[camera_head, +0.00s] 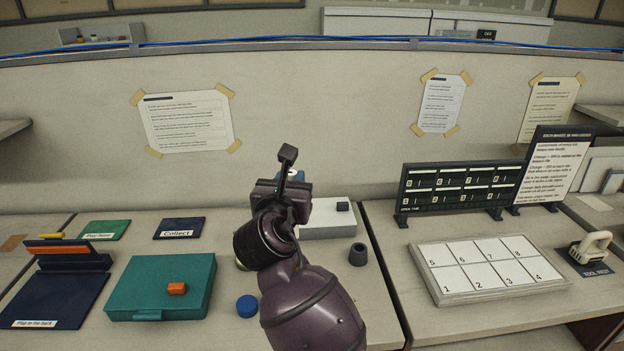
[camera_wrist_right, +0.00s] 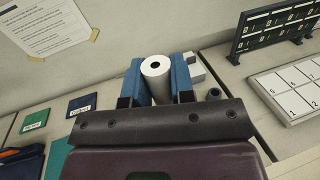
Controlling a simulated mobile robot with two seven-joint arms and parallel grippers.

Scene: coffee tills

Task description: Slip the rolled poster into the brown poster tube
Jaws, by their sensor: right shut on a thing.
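My right gripper (camera_wrist_right: 157,82) is shut on a white roll, the rolled poster (camera_wrist_right: 157,70), in the right wrist view. The roll sits between the two blue fingers, its end with a dark round hole facing the camera. In the head view my right gripper (camera_head: 297,175) is seen from behind, above the back of the counter. Its own wrist hides most of the fingers and the poster there. I cannot make out a brown poster tube in either view. My left gripper is not in view.
A white box (camera_head: 322,231) and a dark cup-like cylinder (camera_head: 358,255) stand right of my arm. A teal case (camera_head: 150,275) with an orange block (camera_head: 177,288) and a blue round piece (camera_head: 247,306) are left. A numbered board (camera_head: 455,290) lies right; a panel wall is behind.

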